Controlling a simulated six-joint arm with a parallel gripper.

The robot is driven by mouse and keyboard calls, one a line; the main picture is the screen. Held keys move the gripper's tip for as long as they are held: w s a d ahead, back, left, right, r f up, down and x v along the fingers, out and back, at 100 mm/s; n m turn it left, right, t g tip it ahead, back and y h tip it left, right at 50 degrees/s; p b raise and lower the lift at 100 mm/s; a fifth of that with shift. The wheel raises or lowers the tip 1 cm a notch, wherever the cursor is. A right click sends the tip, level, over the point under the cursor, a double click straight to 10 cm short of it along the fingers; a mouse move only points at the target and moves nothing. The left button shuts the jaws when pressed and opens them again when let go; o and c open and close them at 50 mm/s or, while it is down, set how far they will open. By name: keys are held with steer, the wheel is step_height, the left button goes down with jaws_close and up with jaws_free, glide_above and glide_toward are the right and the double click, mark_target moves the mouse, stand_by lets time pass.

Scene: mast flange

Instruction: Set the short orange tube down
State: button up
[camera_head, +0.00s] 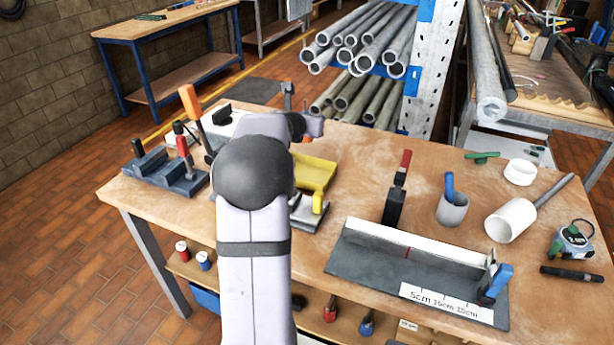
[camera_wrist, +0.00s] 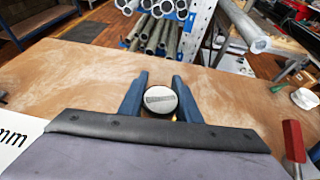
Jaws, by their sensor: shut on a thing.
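In the wrist view, my gripper (camera_wrist: 160,78) is shut on a round-ended piece, which I take to be the short orange tube (camera_wrist: 159,100). Its pale, dark-rimmed end faces the camera between the two blue fingers. Only a sliver of orange shows below that end, and the rest of the tube is hidden. In the head view my own arm hides most of the gripper; a small orange spot shows by the wrist. How far the tube is from the wooden bench top (camera_head: 345,165) cannot be told.
A grey angled fixture with a ruler scale (camera_head: 445,300) lies at the front right. A yellow block (camera_head: 315,172), a blue-grey toggle clamp base (camera_head: 165,178), a grey cup (camera_head: 452,208) and a white tube (camera_head: 510,220) stand about. The bench behind the gripper looks clear in the wrist view.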

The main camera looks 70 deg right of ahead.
step_height(320, 180, down, 14)
steer(key=b, duration=0.4)
steer(key=shift+r+b, duration=0.1)
steer(key=shift+b, duration=0.3)
steer(key=shift+w+r+p, duration=0.1)
steer(key=shift+w+p, duration=0.2)
steer(key=w+p, duration=0.1)
steer(key=w+f+p, duration=0.1)
steer(key=w, duration=0.1)
steer(key=shift+w, duration=0.25)
steer(key=shift+f, duration=0.2)
steer(key=shift+f, duration=0.15)
steer(key=o, duration=0.8)
steer(key=shift+a+r, duration=0.15)
steer(key=shift+r, duration=0.05)
steer(key=b+v, duration=0.1)
steer(key=v, duration=1)
steer(key=shift+s+a+r+b, duration=0.15)
steer(key=shift+a+r+b, duration=0.05)
steer(key=shift+a+b, duration=0.2)
